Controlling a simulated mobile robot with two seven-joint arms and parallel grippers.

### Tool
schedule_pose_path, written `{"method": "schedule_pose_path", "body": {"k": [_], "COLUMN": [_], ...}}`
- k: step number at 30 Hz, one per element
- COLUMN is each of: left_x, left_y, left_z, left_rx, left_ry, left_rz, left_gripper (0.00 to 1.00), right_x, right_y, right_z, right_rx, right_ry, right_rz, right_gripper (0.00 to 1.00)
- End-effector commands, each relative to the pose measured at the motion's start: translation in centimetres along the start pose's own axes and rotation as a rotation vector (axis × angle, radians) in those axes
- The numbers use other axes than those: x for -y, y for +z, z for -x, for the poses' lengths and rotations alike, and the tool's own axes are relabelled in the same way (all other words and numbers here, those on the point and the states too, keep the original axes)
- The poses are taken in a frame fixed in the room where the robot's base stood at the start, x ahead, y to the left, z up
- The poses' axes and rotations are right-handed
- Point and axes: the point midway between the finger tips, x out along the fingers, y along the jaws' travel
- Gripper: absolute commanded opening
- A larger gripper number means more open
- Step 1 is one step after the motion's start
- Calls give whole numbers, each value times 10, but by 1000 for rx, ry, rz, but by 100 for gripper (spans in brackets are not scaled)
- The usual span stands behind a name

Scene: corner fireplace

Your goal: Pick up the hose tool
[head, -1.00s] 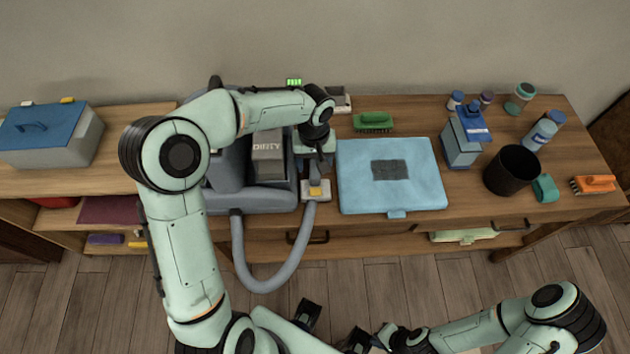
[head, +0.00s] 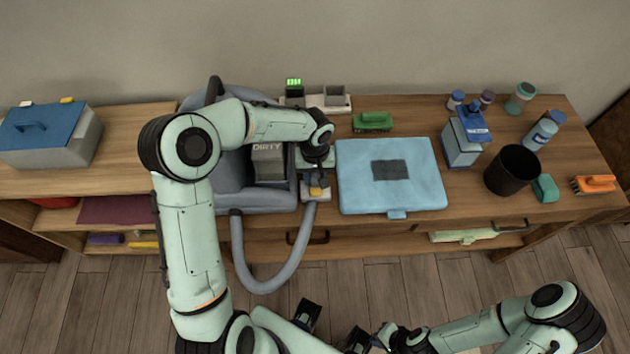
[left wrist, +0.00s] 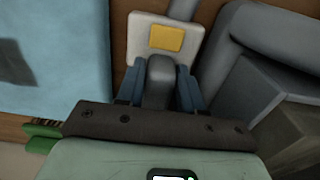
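The hose tool (head: 316,191) is a pale, flat head with a yellow patch, at the front edge of the bench top beside the grey vacuum (head: 232,180). A grey hose (head: 284,273) loops down from it to the vacuum. In the left wrist view the tool's head (left wrist: 139,45) lies beyond my fingertips. My left gripper (left wrist: 160,80) has its blue fingers close in on both sides of the tool's grey neck (left wrist: 158,92), with hardly any gap. My right arm (head: 470,333) is low at the front right; its finger opening is unclear.
A light blue case (head: 420,180) lies just right of the tool. The vacuum body stands close on its left. Behind are a pale holder (head: 333,103) and a green brush (head: 373,122).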

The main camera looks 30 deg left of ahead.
Motion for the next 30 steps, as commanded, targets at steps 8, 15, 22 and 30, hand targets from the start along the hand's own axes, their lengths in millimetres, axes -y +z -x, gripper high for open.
{"method": "schedule_pose_path", "body": {"k": [8, 15, 22, 30], "left_x": [0, 0, -1, -1], "left_y": [0, -1, -2, -1], "left_z": [1, 14, 55, 126], "left_rx": [-1, -4, -8, -8], "left_ry": [1, 0, 2, 4], "left_rz": [0, -1, 0, 0], "left_gripper": [0, 0, 0, 0], "right_x": [0, 0, 2, 5], "right_y": [0, 0, -1, -3], "right_z": [0, 1, 4, 12], "right_rx": [0, -1, -2, -6], "right_ry": [0, 0, -1, -2], "right_rz": [0, 0, 1, 2], "right_gripper": [0, 0, 0, 0]}}
